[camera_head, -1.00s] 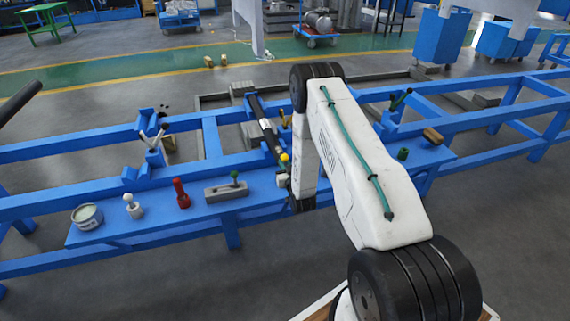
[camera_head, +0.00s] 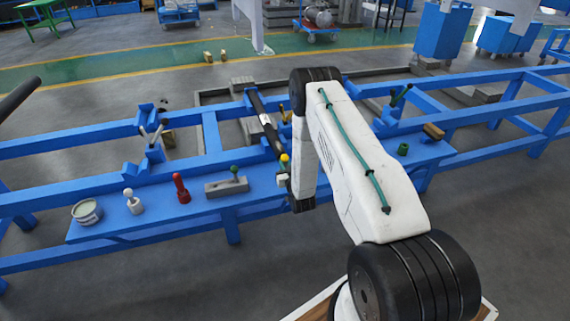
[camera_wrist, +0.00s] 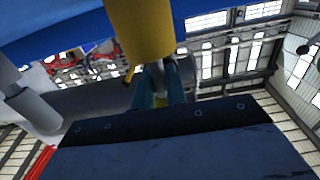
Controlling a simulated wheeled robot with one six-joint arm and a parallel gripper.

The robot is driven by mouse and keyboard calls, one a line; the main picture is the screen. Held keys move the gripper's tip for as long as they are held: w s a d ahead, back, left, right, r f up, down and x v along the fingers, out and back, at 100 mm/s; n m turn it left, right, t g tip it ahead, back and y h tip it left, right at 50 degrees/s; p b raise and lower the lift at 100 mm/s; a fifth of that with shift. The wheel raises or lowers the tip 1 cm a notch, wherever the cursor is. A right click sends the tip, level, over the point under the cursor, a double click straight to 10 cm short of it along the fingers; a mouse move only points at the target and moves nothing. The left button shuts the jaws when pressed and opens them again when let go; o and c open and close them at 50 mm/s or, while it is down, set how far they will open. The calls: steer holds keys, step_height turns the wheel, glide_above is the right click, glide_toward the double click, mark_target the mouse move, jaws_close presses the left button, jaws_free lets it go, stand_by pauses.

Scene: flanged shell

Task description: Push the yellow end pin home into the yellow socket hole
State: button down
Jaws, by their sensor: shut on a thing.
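The yellow end pin (camera_wrist: 140,28) shows as a thick yellow cylinder at the top of the wrist view. My gripper (camera_wrist: 161,78) reaches up to it with both teal fingers close together, shut on the pin's narrower grey part just below the yellow. In the head view a small yellow knob (camera_head: 284,158) stands at the left side of my wrist, near the lower end of a long dark shaft (camera_head: 266,122). My gripper's fingers are hard to make out there. I cannot make out the yellow socket hole in either view, so how deep the pin sits cannot be told.
A blue frame bench (camera_head: 222,208) carries a tin (camera_head: 87,212), a white knobbed piece (camera_head: 133,201), a red piece (camera_head: 180,190) and a grey block with a green knob (camera_head: 227,186). A green ring (camera_head: 403,149) and a brown block (camera_head: 434,131) lie right of my arm.

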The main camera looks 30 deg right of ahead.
steer(key=shift+f, duration=0.85)
steer(key=c, duration=1.3)
jaws_free()
steer(key=shift+c, duration=0.2)
steer(key=shift+s, duration=0.1)
steer(key=v, duration=0.7)
steer(key=shift+s, duration=0.3)
steer(key=shift+a, duration=0.1)
